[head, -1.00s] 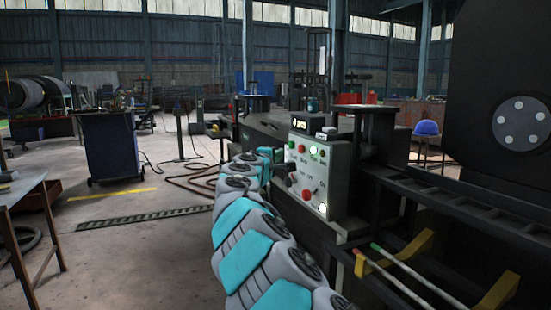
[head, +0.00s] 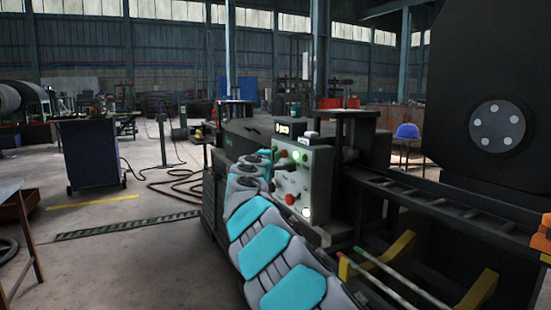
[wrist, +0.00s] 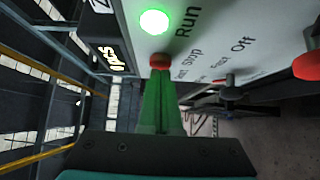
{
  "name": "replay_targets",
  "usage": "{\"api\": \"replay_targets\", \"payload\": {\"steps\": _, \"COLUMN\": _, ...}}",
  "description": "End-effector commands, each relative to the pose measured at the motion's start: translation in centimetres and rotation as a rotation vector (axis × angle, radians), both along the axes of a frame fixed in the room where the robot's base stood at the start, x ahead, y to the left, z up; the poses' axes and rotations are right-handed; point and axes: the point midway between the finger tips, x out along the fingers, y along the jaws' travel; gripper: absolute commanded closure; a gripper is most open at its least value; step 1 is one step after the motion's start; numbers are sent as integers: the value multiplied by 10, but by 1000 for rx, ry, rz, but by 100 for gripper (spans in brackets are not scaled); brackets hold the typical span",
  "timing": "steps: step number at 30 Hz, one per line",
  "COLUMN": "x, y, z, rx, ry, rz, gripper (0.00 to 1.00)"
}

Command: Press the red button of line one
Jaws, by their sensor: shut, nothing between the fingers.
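The grey control box (head: 318,170) stands right of my arm in the head view, with a row of buttons near its top. A small red button (head: 284,153) sits left of a lit green one (head: 295,155). In the wrist view, the red button (wrist: 159,60) lies just beyond the tips of my gripper (wrist: 160,74), beside the lit green button (wrist: 154,22) and the word "Run". My green fingers are shut with nothing between them. The tips overlap the button's lower edge in the picture; I cannot tell whether they touch it.
A larger red knob (head: 290,199) is lower on the box; a red knob also shows at the wrist view's right (wrist: 306,66). A small display (head: 290,127) sits atop the box. Yellow brackets (head: 480,290) and rods are at right. Open floor lies left.

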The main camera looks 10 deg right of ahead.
Motion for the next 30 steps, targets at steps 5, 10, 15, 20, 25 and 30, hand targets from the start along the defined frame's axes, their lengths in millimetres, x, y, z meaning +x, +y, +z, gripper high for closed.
{"api": "replay_targets", "payload": {"steps": 5, "x": 5, "y": -14, "z": -1, "rx": 2, "ry": -1, "rz": -2, "gripper": 100}}
{"api": "replay_targets", "payload": {"steps": 10, "x": 6, "y": -22, "z": 1, "rx": 1, "ry": -2, "rz": -5, "gripper": 100}}
{"api": "replay_targets", "payload": {"steps": 15, "x": 6, "y": -24, "z": 0, "rx": 2, "ry": 0, "rz": -9, "gripper": 100}}
{"api": "replay_targets", "payload": {"steps": 20, "x": 3, "y": -19, "z": -1, "rx": 1, "ry": 0, "rz": -9, "gripper": 100}}
{"api": "replay_targets", "payload": {"steps": 25, "x": -6, "y": 6, "z": 0, "rx": -1, "ry": -3, "rz": 0, "gripper": 100}}
{"api": "replay_targets", "payload": {"steps": 30, "x": -21, "y": 25, "z": 2, "rx": -6, "ry": -3, "rz": 6, "gripper": 100}}
